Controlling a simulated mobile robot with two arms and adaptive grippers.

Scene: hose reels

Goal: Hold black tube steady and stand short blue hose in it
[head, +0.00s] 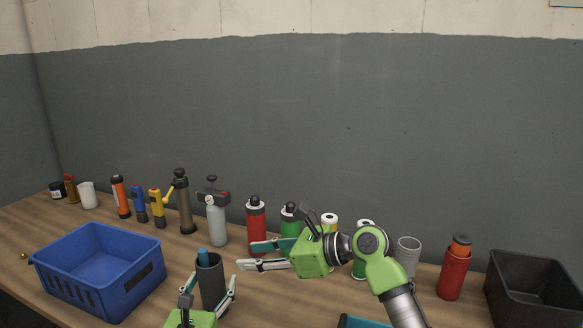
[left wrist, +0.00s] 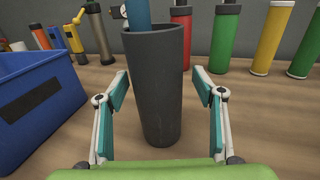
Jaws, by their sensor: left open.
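The black tube (head: 212,287) stands upright on the bench near its front edge. It fills the middle of the left wrist view (left wrist: 155,95). The short blue hose (head: 203,257) sticks up out of the tube's mouth on the left side; its top also shows in the left wrist view (left wrist: 137,12), and its lower part is hidden inside. My left gripper (head: 210,285) is open, with a finger on each side of the tube and gaps visible in the left wrist view (left wrist: 160,87). My right gripper (head: 246,256) is open and empty, right of the hose and tube.
A blue crate (head: 75,285) stands close on the left, and a black bin (head: 535,300) at the far right. Several bottles and torches line the back, including a red cylinder (head: 256,228) and a grey one (head: 216,222). A red tube (head: 454,275) holds an orange piece.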

